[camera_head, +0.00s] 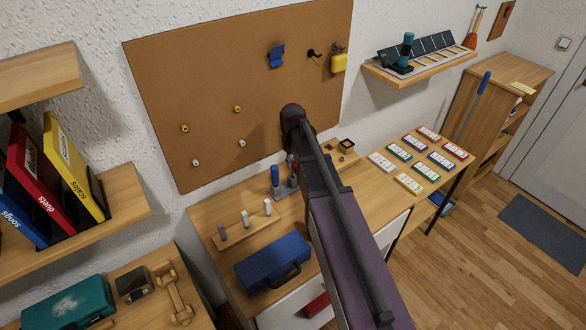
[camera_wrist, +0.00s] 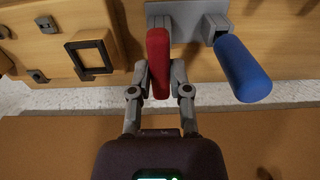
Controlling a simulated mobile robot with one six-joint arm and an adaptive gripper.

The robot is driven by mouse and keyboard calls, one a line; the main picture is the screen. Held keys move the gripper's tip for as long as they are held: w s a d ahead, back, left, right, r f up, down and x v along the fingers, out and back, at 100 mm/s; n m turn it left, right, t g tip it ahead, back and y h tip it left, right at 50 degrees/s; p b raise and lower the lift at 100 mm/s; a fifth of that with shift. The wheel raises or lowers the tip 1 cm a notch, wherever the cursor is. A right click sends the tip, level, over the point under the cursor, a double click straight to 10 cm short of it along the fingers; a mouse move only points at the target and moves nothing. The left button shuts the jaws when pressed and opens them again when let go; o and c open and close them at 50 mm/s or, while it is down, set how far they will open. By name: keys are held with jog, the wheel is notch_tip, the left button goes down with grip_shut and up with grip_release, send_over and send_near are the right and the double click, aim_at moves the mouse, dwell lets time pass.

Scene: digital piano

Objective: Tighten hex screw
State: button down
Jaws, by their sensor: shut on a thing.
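My gripper (camera_wrist: 159,80) is shut on a red handle (camera_wrist: 158,50), one finger on each side. The red handle is at a grey holder (camera_wrist: 185,10); I cannot tell whether it still sits in its slot. A blue handle (camera_wrist: 243,68) stands in the same holder, beside it and apart from my fingers. In the head view the blue handle (camera_head: 275,175) and the grey holder (camera_head: 280,190) show left of my arm, which mostly hides my gripper. A wooden board (camera_head: 344,174) bears a black square frame (camera_head: 347,145) and small dark parts. No hex screw is clearly identifiable.
The corkboard (camera_head: 230,60) rises behind the desk, with several small pegs and a yellow item (camera_head: 338,60). A blue toolbox (camera_head: 272,262) and a wooden stand with pegs (camera_head: 246,232) are left of my arm. Several coloured cards (camera_head: 409,183) lie to the right.

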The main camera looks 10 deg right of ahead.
jog(key=shift+r+p, duration=0.45)
jog(key=shift+r, duration=0.1)
dwell(0.4)
jog(key=shift+r+p, duration=2.4)
jog(key=shift+s+f, duration=0.1)
